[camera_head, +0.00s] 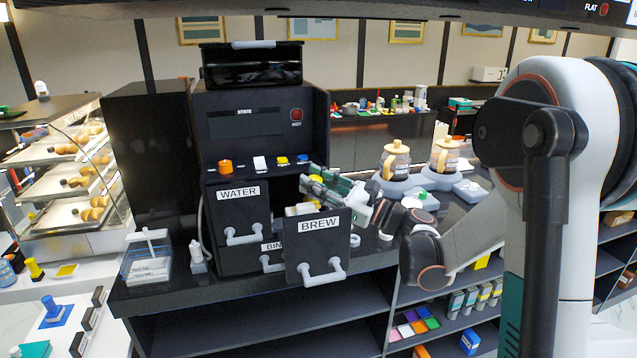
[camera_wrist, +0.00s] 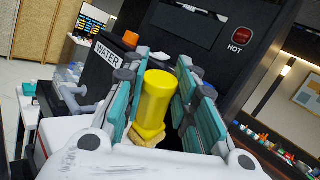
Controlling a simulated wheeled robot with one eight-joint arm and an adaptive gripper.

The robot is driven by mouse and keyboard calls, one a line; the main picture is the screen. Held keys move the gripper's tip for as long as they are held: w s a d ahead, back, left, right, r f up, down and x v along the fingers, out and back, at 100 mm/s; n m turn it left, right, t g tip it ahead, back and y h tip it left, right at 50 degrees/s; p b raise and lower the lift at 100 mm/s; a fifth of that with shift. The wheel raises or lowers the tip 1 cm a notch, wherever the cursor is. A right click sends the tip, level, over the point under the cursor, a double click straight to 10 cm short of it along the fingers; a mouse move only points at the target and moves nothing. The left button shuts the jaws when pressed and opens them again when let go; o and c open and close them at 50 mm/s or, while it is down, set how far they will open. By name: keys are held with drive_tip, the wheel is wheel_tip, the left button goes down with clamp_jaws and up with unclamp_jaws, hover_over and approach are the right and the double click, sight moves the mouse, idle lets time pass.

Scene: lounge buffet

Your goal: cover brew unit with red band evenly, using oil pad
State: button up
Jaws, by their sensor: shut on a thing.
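My gripper (camera_wrist: 165,85) has its teal-padded fingers on both sides of a yellow cylindrical handle with a tan pad under its square base, which looks like the oil pad (camera_wrist: 157,98). In the head view my gripper (camera_head: 322,188) is above and behind the pulled-out BREW drawer (camera_head: 320,238), in front of the dark machine. A small pale edge shows at the top of this drawer; what is inside is mostly hidden. I see no brew unit with a red band in either view. Whether the pad touches anything below is hidden.
The WATER drawer (camera_head: 238,208) also stands out, left of the BREW drawer. The machine (camera_head: 245,130) rises behind with buttons along a ledge. Glass jars (camera_head: 395,160) stand on grey bases to the right. A rack with white plates (camera_head: 148,258) is at the counter's left end.

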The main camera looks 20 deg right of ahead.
drive_tip(key=shift+w+a+b, duration=0.1)
drive_tip(key=shift+a+b, duration=0.2)
drive_tip(key=shift+a, duration=0.7)
drive_tip(key=shift+d+f, duration=0.1)
drive_tip(key=shift+d, duration=0.2)
drive_tip(key=shift+d+b, duration=0.15)
drive_tip(key=shift+b, duration=0.15)
drive_tip(key=shift+s+d+r, duration=0.3)
drive_tip(key=shift+s+d, duration=0.05)
drive_tip(key=shift+d, duration=0.25)
drive_tip(key=shift+w+d, duration=0.1)
drive_tip(key=shift+w, duration=0.05)
drive_tip(key=shift+d, duration=0.1)
drive_tip(key=shift+w+r+p, duration=0.1)
drive_tip(key=shift+r+p, duration=1.8)
drive_tip(key=shift+r, duration=1.1)
